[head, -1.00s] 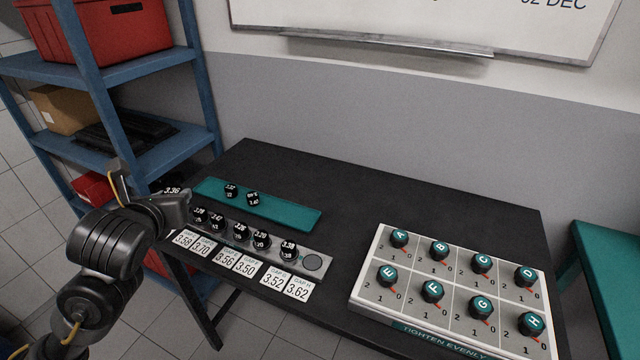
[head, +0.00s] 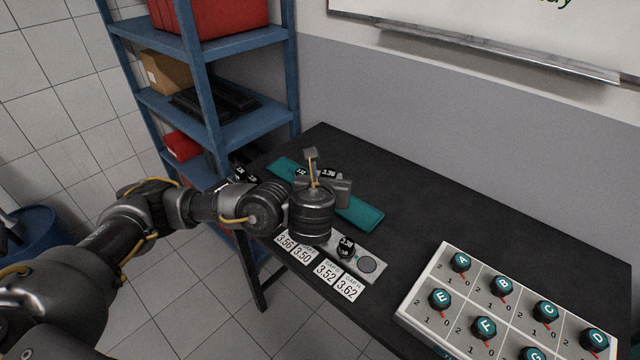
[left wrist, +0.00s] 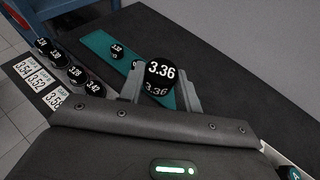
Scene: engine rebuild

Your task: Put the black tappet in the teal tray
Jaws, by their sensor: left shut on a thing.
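My left gripper (head: 328,182) is shut on a black tappet marked 3.36 (head: 329,173). The same tappet (left wrist: 160,72) shows upright between the fingers in the left wrist view. It is held over or near the teal tray (head: 364,212), apparently above its surface; the exact height is hard to tell. Two black tappets sit in the tray: one (left wrist: 117,50) is clear in the left wrist view, the other (left wrist: 135,64) is partly hidden by the held tappet and finger. My right gripper is not in view.
A grey rail with several black tappets, one marked 3.38 (head: 346,246), lies in front of the tray, with white gap cards (head: 326,270) before it. A box of lettered knobs (head: 503,288) stands right. Blue shelving (head: 240,128) is behind left. The black table (head: 430,200) is clear behind the box.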

